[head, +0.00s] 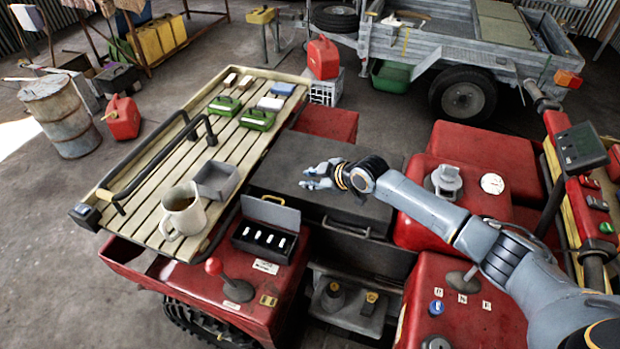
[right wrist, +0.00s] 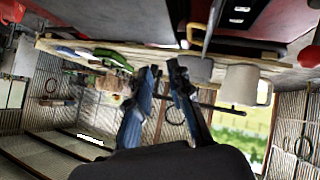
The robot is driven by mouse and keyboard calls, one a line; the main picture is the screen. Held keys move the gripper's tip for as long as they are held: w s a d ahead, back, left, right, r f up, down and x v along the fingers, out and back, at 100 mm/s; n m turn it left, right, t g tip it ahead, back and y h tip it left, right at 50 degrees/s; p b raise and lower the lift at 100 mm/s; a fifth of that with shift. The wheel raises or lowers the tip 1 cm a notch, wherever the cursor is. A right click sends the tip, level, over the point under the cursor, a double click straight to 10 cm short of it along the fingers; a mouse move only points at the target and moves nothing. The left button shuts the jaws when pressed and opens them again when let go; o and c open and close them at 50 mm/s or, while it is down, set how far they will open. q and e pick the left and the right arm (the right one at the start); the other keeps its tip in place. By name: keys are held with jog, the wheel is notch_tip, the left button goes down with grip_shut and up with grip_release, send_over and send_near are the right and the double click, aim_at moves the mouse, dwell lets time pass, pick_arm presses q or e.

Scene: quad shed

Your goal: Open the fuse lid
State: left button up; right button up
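The fuse box (head: 250,240) is a black tray with several pale fuses, set on the red body below the slatted rack. Its grey fuse lid (head: 271,213) stands raised along the far edge, and the fuses show uncovered. A yellowish tab sits on the lid's upper edge. The fuse box also shows at the top of the right wrist view (right wrist: 237,13), which is upside down. My right gripper (head: 309,177) is above the dark seat, up and right of the fuse box and apart from the lid. Its fingers (right wrist: 165,68) are parted, with nothing between them. My left gripper is not in view.
A mug (head: 183,212) and a grey open box (head: 215,180) stand on the slatted rack (head: 160,190) beside the fuse box. A red-knobbed lever (head: 214,267) rises just in front. A black rail runs along the rack. The dark seat (head: 310,205) is clear.

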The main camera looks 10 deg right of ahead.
jog(key=v, duration=1.2)
dwell(0.4)
